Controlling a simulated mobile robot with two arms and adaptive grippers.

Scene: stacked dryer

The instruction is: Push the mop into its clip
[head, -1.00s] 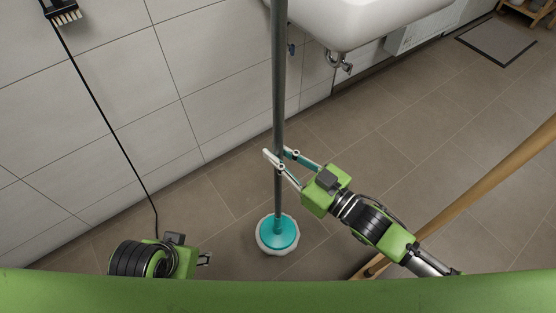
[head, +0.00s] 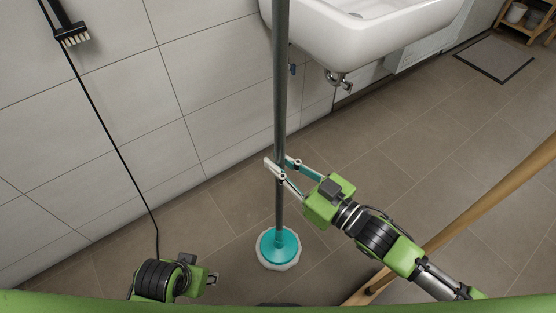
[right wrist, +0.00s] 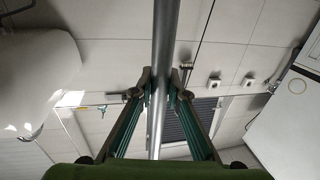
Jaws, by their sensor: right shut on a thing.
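The mop (head: 281,90) stands upright in the middle of the head view, a long grey pole with a round teal and white head (head: 279,248) at floor level. My right gripper (head: 276,168) is shut on the pole, low down above the mop head. In the right wrist view the pole (right wrist: 166,40) runs between the two fingers (right wrist: 160,84). My left gripper (head: 212,279) is low at the left, away from the mop, with its fingers small and partly seen.
A white sink (head: 350,40) hangs on the wall right of the pole, its drain (head: 338,78) below. A wooden pole (head: 470,205) slants at the right. Tiled floor (head: 420,140) is open beyond.

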